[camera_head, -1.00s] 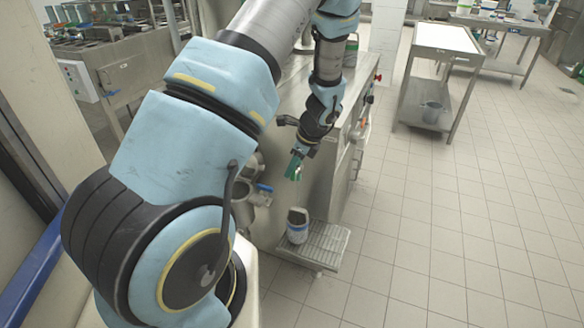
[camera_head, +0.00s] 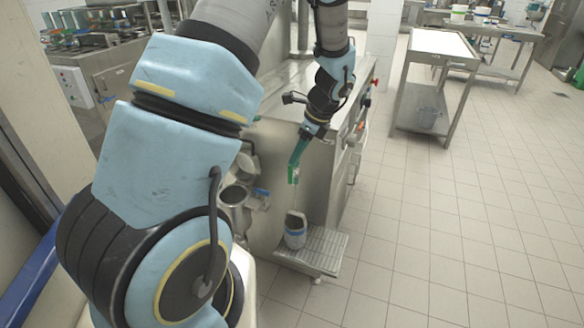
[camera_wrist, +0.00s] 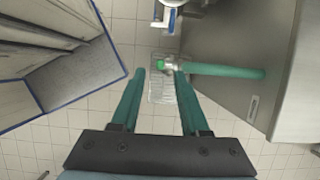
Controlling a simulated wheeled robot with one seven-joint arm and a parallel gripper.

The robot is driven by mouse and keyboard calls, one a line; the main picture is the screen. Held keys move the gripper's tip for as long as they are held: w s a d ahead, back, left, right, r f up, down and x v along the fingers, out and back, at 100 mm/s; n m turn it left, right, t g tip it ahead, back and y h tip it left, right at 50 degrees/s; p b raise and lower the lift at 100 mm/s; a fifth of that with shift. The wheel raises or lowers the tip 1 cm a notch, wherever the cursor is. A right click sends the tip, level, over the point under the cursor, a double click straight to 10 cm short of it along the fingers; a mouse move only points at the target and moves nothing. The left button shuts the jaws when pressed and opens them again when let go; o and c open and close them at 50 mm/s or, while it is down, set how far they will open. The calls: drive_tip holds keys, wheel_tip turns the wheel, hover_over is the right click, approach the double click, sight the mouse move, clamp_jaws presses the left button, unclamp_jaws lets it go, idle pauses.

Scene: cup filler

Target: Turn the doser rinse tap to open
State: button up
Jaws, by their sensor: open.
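My gripper (camera_head: 294,170) has green fingers pointing down beside the steel machine (camera_head: 265,150). In the wrist view my gripper (camera_wrist: 160,73) is open, its two fingertips apart. A small metal fitting with a bright green end (camera_wrist: 161,64) appears between and just past the tips, in line with a green tube (camera_wrist: 228,71) coming from the right. I cannot tell whether the fingers touch it. A blue lever (camera_head: 262,192) sits on a steel outlet left of my gripper. I cannot tell for certain which of these is the rinse tap.
A cup-like container (camera_head: 295,232) with a blue band stands on a slatted tray (camera_head: 322,250) below my gripper. A steel wall (camera_wrist: 285,60) is close on the right in the wrist view. A wheelless-looking steel table (camera_head: 440,45) stands farther off; the floor at right is clear.

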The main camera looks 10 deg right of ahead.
drive_tip(key=v, duration=0.3)
drive_tip(key=shift+r, duration=0.15)
drive_tip(key=s+a+r+n+h, duration=0.2)
drive_tip(key=s+a+n, duration=0.4)
drive_tip(key=n, duration=0.5)
drive_tip(key=s+a+r+n+h, duration=0.2)
drive_tip(key=s+a+r+n, duration=0.2)
drive_tip(key=s+a+n, duration=0.3)
drive_tip(key=a+n, duration=0.4)
drive_tip(key=shift+r+n+g, duration=0.3)
drive_tip(key=shift+n, duration=0.1)
